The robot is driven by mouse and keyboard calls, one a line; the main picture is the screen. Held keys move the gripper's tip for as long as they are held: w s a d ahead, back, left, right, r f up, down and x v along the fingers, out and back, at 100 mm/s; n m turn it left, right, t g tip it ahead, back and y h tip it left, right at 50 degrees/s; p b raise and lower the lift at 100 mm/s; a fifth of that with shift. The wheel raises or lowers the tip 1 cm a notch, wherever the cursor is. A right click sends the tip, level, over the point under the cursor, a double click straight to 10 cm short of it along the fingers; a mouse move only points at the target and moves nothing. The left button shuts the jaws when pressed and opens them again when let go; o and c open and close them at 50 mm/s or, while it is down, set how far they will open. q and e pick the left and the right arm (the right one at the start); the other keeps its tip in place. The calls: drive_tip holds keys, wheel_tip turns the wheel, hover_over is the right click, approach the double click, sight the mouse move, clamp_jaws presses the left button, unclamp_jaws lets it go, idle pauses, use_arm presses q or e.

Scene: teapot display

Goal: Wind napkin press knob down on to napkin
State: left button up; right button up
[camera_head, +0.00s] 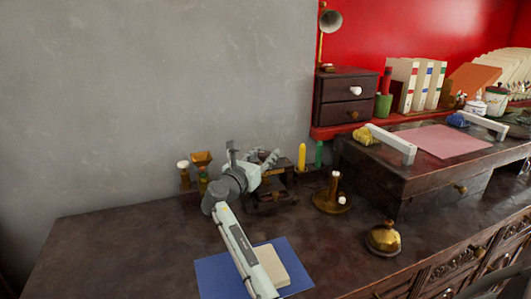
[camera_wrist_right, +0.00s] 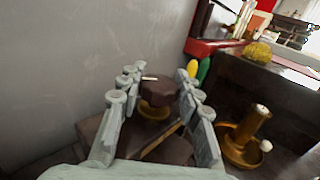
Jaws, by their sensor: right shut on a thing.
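The napkin press (camera_head: 270,197) is a small dark wooden frame at the back of the desk, partly hidden by my right arm. Its dark knob (camera_wrist_right: 158,92) shows in the right wrist view, above a brass ring and a dark wooden body. My right gripper (camera_head: 264,160) reaches over the press from above. My left gripper is not in view.
A brass candlestick (camera_head: 333,195) stands right of the press. A brass bell (camera_head: 383,238) sits nearer the front. Yellow (camera_head: 302,156) and green sticks stand behind. A blue mat (camera_head: 215,277) with a cream block lies in front. The desk's left is clear.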

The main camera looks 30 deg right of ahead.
sight(266, 153)
drive_tip(key=shift+f, duration=0.1)
drive_tip(key=o, duration=1.2)
drive_tip(key=shift+r, duration=0.2)
wheel_tip(266, 153, up, 10)
drive_tip(key=shift+f, duration=0.15)
drive_tip(key=shift+s+f, duration=0.1)
